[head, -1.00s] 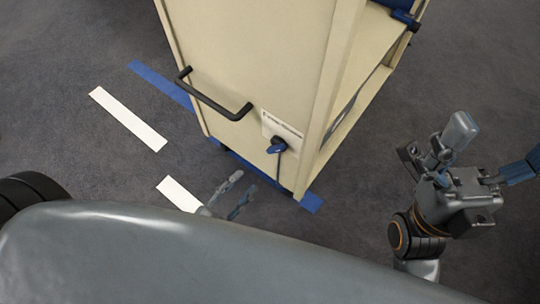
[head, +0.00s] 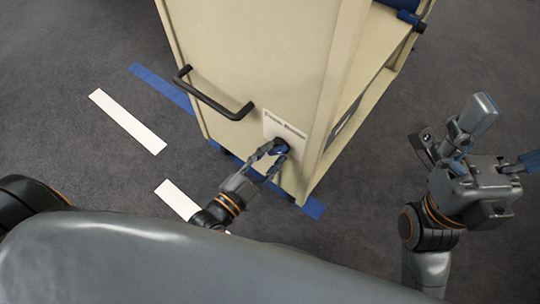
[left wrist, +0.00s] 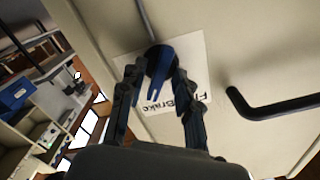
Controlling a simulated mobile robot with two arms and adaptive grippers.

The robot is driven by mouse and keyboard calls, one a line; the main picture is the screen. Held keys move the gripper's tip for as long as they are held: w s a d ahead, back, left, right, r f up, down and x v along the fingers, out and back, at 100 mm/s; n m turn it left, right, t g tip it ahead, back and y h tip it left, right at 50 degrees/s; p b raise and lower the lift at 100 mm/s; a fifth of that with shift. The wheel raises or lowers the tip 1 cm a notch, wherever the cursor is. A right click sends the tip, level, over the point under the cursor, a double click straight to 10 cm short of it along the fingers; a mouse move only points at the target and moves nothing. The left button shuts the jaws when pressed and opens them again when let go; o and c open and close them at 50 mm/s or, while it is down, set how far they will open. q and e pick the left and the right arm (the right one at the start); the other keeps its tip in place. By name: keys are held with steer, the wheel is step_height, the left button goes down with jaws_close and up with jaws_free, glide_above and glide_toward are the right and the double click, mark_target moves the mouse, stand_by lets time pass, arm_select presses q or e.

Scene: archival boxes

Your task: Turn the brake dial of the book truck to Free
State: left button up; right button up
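The beige book truck (head: 250,60) stands in front of me. Its blue brake dial (head: 282,146) sits on a white label plate low on the end panel. The left wrist view shows the dial (left wrist: 159,70) close up, with a dark round base and a blue pointer. My left gripper (head: 272,157) is at the dial, its two fingers on either side of the pointer, with small gaps visible in the left wrist view (left wrist: 157,85). Contact cannot be made out. The label's print is partly hidden by a finger. My right gripper (head: 453,138) is open and empty, off to the right.
A black handle (head: 210,98) juts from the truck's panel, left of the dial. Blue tape (head: 155,82) and white strips (head: 127,121) mark the grey floor. Shelves with a blue box (left wrist: 15,95) show in the left wrist view. Floor at the left is clear.

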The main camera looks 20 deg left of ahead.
arm_select(q)
jaws_close()
